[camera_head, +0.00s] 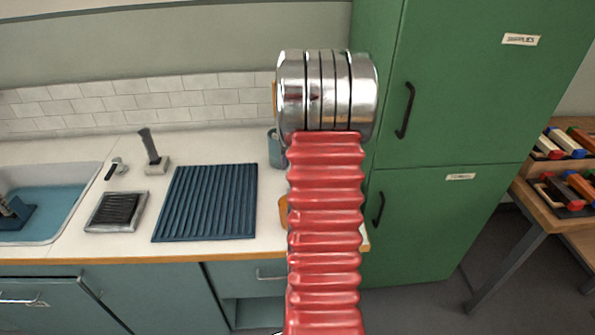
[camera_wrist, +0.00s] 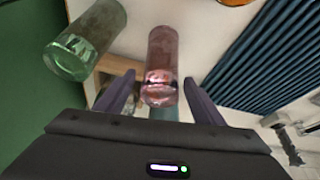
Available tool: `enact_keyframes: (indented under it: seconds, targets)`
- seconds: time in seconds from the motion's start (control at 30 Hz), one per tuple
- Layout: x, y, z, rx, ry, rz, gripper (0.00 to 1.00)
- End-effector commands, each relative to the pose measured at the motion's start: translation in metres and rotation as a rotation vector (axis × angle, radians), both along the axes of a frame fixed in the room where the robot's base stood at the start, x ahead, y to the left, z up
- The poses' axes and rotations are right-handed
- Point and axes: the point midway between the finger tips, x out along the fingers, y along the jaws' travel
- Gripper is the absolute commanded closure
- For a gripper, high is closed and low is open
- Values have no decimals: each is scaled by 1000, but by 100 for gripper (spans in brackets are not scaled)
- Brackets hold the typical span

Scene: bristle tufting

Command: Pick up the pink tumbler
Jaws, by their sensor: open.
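The pink tumbler (camera_wrist: 162,52) is a translucent glass in the wrist view, at the upper middle. My gripper (camera_wrist: 159,77) is open, with its two dark fingers on either side of the tumbler's lower end in the picture. A gap shows on each side of the tumbler; I cannot tell how far between the fingers it reaches. In the head view my red ribbed arm stands in front, and neither the pink tumbler nor my gripper can be made out there.
A green tumbler (camera_wrist: 90,40) is close by on the left in the wrist view. A dark blue ribbed mat (camera_head: 205,202) lies on the white counter. A sink (camera_head: 45,205) is at left, and a green cabinet (camera_head: 440,120) stands right of the counter.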

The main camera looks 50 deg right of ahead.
Motion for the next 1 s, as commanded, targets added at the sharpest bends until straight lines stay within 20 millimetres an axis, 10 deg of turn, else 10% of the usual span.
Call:
enact_keyframes:
  seconds: [0.33, 1.0]
  targets:
    - [0, 0, 0, 0, 0, 1, 39]
    - [0, 0, 0, 0, 0, 1, 86]
